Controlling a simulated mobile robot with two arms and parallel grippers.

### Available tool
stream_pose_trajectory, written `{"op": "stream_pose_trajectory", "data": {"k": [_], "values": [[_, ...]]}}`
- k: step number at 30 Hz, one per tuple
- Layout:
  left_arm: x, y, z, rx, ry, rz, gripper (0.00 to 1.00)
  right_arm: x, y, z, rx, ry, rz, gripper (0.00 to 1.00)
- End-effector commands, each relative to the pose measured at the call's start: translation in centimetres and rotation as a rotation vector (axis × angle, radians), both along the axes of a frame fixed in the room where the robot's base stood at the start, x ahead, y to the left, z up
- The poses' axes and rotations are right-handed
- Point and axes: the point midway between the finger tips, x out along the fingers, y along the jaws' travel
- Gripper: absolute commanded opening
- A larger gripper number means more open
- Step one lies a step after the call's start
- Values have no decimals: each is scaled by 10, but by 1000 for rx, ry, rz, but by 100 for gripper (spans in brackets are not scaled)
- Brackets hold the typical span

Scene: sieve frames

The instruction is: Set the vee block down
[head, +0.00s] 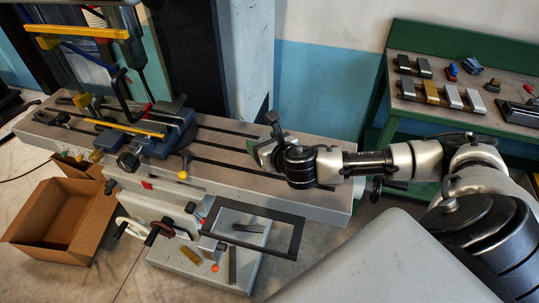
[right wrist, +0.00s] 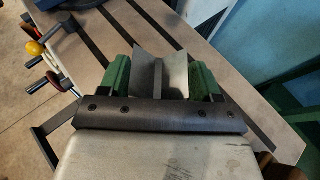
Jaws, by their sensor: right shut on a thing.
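My right gripper (head: 262,150) is over the long grey slotted machine table (head: 325,197), towards its right part. In the right wrist view its green-padded fingers (right wrist: 162,84) are shut on the vee block (right wrist: 162,68). The vee block is plain grey metal, with its V-shaped notch facing away from the wrist. In the head view the gripper and wrist hide most of the block. I cannot tell whether its underside touches the table. My left gripper is not in view.
A blue vise (head: 165,138) with a yellow bar stands on the table's left part. A green bench (head: 470,105) at the right carries several metal blocks. An open cardboard box (head: 50,220) stands on the floor at left. The slotted surface between vise and gripper is clear.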

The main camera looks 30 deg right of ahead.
Motion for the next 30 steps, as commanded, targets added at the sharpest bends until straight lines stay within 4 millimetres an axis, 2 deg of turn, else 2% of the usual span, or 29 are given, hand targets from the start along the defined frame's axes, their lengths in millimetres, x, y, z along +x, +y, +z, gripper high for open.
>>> {"op": "stream_pose_trajectory", "data": {"k": [1,6,9,13,17,30], "values": [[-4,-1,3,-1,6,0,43,12,-25,12,-6,-9,-16,5],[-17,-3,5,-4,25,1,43,36,-83,41,-4,-10,-34,5],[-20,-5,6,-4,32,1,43,43,-105,55,-2,-9,-37,5],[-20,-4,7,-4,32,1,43,48,-119,65,0,-8,-39,5],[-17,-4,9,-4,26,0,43,45,-111,61,3,-4,-36,5],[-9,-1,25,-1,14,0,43,12,-34,13,6,-4,-37,5]]}}
